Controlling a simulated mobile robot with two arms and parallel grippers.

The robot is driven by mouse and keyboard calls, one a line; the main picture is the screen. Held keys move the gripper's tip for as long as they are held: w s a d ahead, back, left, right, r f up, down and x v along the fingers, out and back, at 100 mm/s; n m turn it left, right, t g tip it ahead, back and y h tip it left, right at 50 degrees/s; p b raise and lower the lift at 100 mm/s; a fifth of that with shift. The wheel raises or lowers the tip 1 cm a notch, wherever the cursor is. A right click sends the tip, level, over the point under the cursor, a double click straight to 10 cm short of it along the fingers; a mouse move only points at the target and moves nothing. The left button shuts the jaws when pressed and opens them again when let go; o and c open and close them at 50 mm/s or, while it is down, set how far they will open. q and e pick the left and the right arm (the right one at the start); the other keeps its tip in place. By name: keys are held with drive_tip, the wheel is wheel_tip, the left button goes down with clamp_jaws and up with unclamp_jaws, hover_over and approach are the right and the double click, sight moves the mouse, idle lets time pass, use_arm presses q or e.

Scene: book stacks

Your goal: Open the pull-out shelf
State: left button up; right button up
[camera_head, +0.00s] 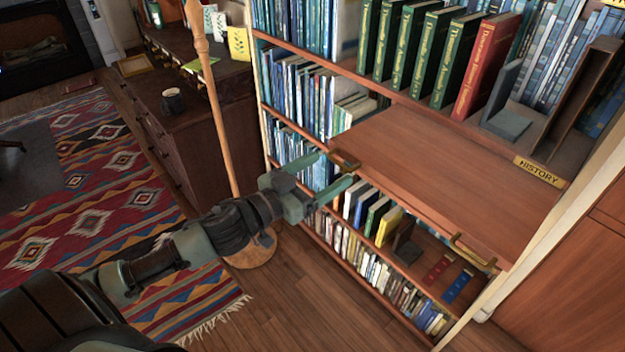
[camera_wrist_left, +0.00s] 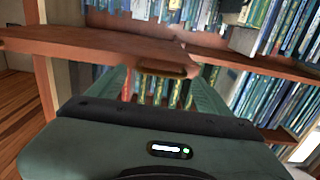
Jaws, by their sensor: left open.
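The pull-out shelf (camera_head: 440,175) is a flat reddish-brown board that juts out from the bookcase below the row of green and red books. It has a brass handle (camera_head: 344,162) at its left front and another brass handle (camera_head: 473,252) at its right front. My left gripper (camera_head: 337,169) is open at the left handle, with one finger to either side of it. In the left wrist view the handle (camera_wrist_left: 162,70) shows between the spread fingers, under the shelf edge (camera_wrist_left: 100,45). Contact between fingers and handle cannot be told. My right gripper is not in view.
The bookcase holds blue books (camera_head: 300,95) and green books (camera_head: 415,50) above, with more books (camera_head: 370,215) below. A wooden pole (camera_head: 215,110) on a round base stands left of it, near a dark cabinet (camera_head: 190,120). Bare floor (camera_head: 310,300) lies in front.

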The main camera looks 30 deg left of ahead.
use_arm(q)
drive_tip(key=shift+b+v, duration=0.3)
drive_tip(key=shift+v, duration=2.2)
drive_tip(key=a+f+n+g+y, duration=0.1)
drive_tip(key=a+f+y, duration=0.3)
drive_tip(key=f, duration=0.6)
drive_tip(key=a+f+n+g+y, duration=0.1)
drive_tip(key=a+f+n+g, duration=0.1)
drive_tip(key=a+f, duration=0.65)
drive_tip(key=s+f+g+y, duration=0.15)
drive_tip(key=s+f, duration=0.25)
drive_tip(key=f, duration=0.6)
drive_tip(key=s+f+g+y, duration=0.1)
drive_tip(key=s+f+g, duration=0.15)
drive_tip(key=f, duration=0.75)
drive_tip(key=s+d+f+g, duration=0.4)
drive_tip(key=s+f, duration=0.9)
drive_tip(key=f, duration=0.1)
drive_tip(key=s+d+f+g, duration=0.1)
drive_tip(key=s+d+f, duration=0.3)
drive_tip(key=s, duration=0.3)
drive_tip(key=s+d+f+m+g+h, duration=0.1)
drive_tip(key=s+d+f+g, duration=0.1)
drive_tip(key=s, duration=0.5)
drive_tip(key=s+d+f+g, duration=0.2)
drive_tip(key=s+d+f, duration=0.3)
drive_tip(key=s+d, duration=0.1)
drive_tip(key=shift+s+f+m, duration=0.3)
drive_tip(key=shift+s, duration=0.4)
